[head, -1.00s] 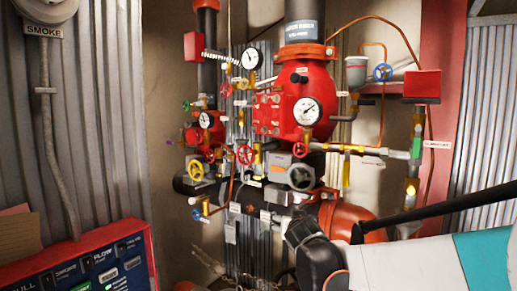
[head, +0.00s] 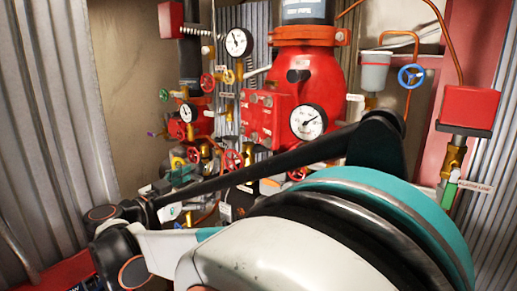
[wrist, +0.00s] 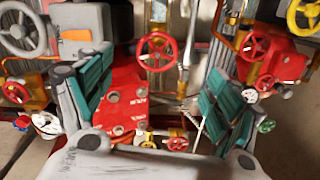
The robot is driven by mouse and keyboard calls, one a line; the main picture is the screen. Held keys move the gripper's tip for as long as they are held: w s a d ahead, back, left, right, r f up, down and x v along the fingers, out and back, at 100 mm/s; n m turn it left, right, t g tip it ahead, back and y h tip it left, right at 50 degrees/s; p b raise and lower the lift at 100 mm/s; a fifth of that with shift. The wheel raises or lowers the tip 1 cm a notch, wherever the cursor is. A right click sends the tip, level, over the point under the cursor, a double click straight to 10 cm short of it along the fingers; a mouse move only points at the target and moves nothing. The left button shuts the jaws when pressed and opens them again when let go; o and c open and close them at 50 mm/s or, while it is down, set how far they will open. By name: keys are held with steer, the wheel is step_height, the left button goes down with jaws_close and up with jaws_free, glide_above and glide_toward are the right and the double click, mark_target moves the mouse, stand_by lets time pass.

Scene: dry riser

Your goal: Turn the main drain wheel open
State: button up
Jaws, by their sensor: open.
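My gripper (wrist: 160,88) shows in the wrist view with its two teal-padded fingers wide apart and nothing between the pads. A red handwheel (wrist: 157,49) stands upright beyond the fingertips, in line with the gap and apart from both fingers. No readable label tells me which wheel is the main drain. Other candidates in the wrist view are a grey wheel (wrist: 23,34) at upper left, a red wheel (wrist: 253,45) and a yellow wheel (wrist: 304,14) at upper right. In the head view my arm hides the lower pipework; a red wheel (head: 233,160) shows above it.
The red valve body (head: 315,85) carries a white gauge (head: 308,122); a second gauge (head: 238,42) sits at upper left. A blue wheel (head: 411,76) and red box (head: 468,108) are at right. Pipes and small valves crowd the fingers. A corrugated wall (head: 60,120) is at left.

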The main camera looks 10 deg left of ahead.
mark_target(231, 163)
steer(key=x, duration=0.4)
steer(key=p+x, duration=0.1)
steer(key=x, duration=0.3)
steer(key=r+p+x, duration=0.1)
steer(key=x, duration=0.4)
steer(key=shift+d+r, duration=0.1)
steer(key=shift+d, duration=0.05)
steer(key=c, duration=1.1)
